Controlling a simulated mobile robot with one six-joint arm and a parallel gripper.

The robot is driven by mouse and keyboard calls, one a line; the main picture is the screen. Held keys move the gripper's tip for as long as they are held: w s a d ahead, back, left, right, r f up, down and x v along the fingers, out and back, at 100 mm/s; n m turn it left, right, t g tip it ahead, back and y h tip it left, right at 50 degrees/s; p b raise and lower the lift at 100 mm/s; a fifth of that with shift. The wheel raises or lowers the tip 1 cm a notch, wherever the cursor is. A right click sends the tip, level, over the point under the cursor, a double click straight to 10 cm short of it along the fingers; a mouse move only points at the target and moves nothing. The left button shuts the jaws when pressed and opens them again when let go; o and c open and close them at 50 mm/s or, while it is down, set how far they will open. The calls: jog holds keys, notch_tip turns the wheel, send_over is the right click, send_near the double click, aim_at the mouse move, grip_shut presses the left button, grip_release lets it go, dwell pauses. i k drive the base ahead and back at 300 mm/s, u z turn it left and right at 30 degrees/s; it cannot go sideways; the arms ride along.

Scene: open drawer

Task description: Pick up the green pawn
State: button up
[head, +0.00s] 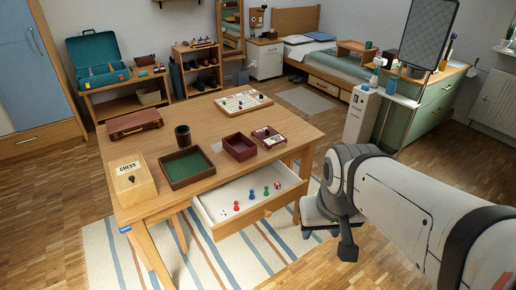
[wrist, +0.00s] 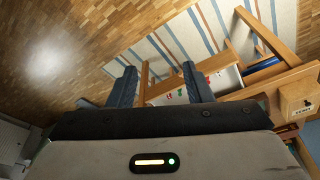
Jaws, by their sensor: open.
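The green pawn (head: 266,191) stands in the open drawer (head: 213,218) of the wooden table, between a blue pawn (head: 251,194) and a red-and-white piece (head: 277,186). My gripper (head: 330,236) is open and empty, to the right of the drawer and apart from the pawn. In the wrist view its two fingers (wrist: 160,86) are spread. Small coloured pieces show in the drawer (wrist: 222,80) there, too small to tell apart surely.
On the table (head: 220,118) are a green-lined tray (head: 163,178), a dark cup (head: 183,136), a dark red box (head: 239,147), a chess box (head: 133,180) and a game board (head: 243,102). The tabletop edge overhangs the drawer's back.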

aim_at(266, 194)
jog(key=k, duration=1.15)
jog(key=z, duration=0.3)
jog(key=i, duration=1.85)
jog(key=u, duration=0.95)
jog(key=i, duration=0.45)
jog(key=u, duration=0.3)
